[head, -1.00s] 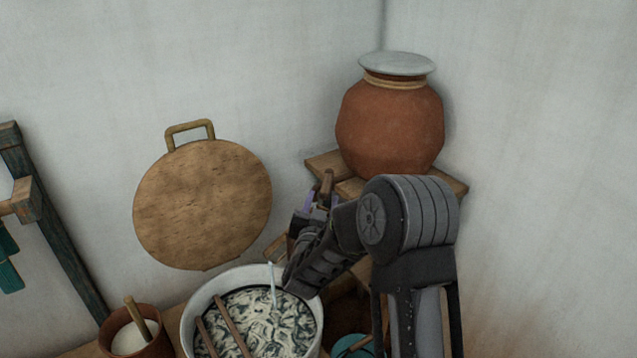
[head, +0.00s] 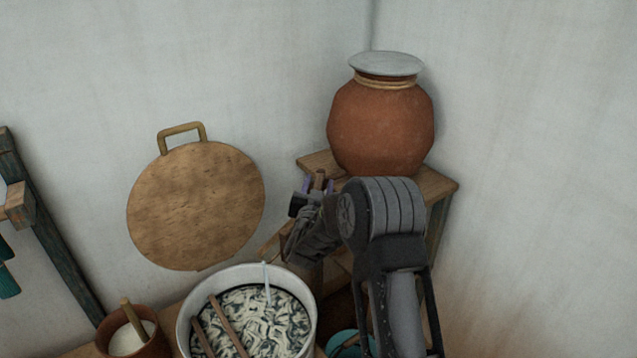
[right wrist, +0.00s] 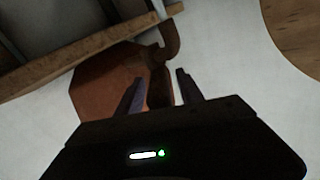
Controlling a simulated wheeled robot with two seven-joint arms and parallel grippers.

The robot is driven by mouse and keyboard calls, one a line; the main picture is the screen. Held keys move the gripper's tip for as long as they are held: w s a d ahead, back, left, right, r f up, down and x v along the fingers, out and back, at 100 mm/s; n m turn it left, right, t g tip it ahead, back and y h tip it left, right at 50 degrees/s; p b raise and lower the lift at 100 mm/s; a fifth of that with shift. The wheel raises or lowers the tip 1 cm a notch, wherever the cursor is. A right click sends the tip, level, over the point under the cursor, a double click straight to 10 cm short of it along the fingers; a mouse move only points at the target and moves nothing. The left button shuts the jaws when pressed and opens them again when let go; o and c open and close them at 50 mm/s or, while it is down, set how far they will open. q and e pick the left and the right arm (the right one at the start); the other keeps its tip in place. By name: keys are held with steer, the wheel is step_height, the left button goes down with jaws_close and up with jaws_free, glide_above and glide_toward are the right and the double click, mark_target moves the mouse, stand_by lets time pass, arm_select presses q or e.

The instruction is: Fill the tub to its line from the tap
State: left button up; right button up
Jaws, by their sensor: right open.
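The grey metal tub (head: 185,325) stands at the bottom of the head view, holding dark liquid with pale swirls. Two brown sticks lie across it. A thin pale upright streak (head: 267,285) meets its far side; I cannot tell if it is water. A brown wooden tap handle (head: 319,178) shows below the big clay pot (head: 381,125), and also in the right wrist view (right wrist: 167,40). My right gripper (head: 317,186) is open, its fingers on either side of the brown tap piece (right wrist: 160,88). Contact is unclear. The tub's line is not distinguishable. My left gripper is out of view.
The clay pot stands on a wooden stand (head: 435,184) in the corner. A round wooden lid (head: 196,205) is by the wall. A small pot with white contents (head: 128,338) stands left of the tub. A teal object (head: 345,342) lies low to its right.

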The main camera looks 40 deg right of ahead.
jaws_close()
stand_by(0.5)
stand_by(1.0)
